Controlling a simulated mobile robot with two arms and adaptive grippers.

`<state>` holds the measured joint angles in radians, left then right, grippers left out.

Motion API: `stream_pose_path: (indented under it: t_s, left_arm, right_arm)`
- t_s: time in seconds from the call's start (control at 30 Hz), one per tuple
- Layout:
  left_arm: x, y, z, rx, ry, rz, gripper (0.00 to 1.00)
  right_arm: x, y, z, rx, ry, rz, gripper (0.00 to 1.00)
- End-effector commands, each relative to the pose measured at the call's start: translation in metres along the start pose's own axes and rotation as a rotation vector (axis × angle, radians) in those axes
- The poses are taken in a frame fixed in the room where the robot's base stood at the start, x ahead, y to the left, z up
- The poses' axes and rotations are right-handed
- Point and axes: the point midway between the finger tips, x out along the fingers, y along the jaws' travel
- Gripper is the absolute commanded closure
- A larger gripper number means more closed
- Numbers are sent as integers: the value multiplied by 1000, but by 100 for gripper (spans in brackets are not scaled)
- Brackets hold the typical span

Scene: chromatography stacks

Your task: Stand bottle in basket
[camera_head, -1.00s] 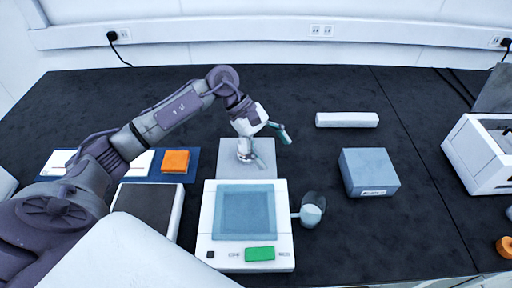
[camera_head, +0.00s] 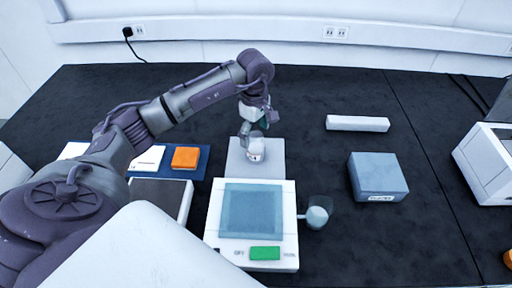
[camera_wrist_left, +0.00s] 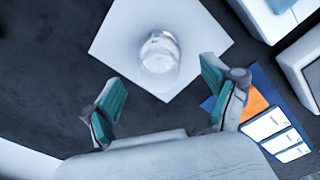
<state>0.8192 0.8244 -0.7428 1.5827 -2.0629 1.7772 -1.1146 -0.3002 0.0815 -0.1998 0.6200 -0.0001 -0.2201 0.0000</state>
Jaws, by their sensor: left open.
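A small pale, partly clear bottle (camera_head: 256,151) stands on a light grey square pad (camera_head: 272,169) behind the white instrument. In the left wrist view the bottle (camera_wrist_left: 160,52) is on the pale pad, just beyond the fingers. My left gripper (camera_head: 258,128) is over the pad, close to the bottle, and partly hides it in the head view. The left wrist view shows the teal fingers (camera_wrist_left: 163,88) spread wide with nothing between them. I cannot pick out a basket with certainty. My right gripper is not in view.
The white instrument (camera_head: 287,197) with a blue-tinted panel is in front of the pad. A blue-grey box (camera_head: 378,176) and a white bar (camera_head: 357,123) are further right. An orange block (camera_head: 186,157) lies left. Dark table between is free.

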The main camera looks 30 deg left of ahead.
Motion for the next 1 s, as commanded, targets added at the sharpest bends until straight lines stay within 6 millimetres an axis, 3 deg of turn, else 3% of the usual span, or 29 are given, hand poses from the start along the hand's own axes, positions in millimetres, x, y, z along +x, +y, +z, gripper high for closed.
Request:
stream_pose_path:
  t_s: [0.33, 0.63, 1.0]
  left_arm:
    - [45, 0, 7, 0, -2, -2, 14]
    - [51, 0, 7, 1, -1, 0, 14]
    - [51, 0, 7, 1, -1, 0, 74]
  right_arm:
    - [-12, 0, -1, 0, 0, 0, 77]
    - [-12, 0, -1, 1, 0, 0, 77]
    - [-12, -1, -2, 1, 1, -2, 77]
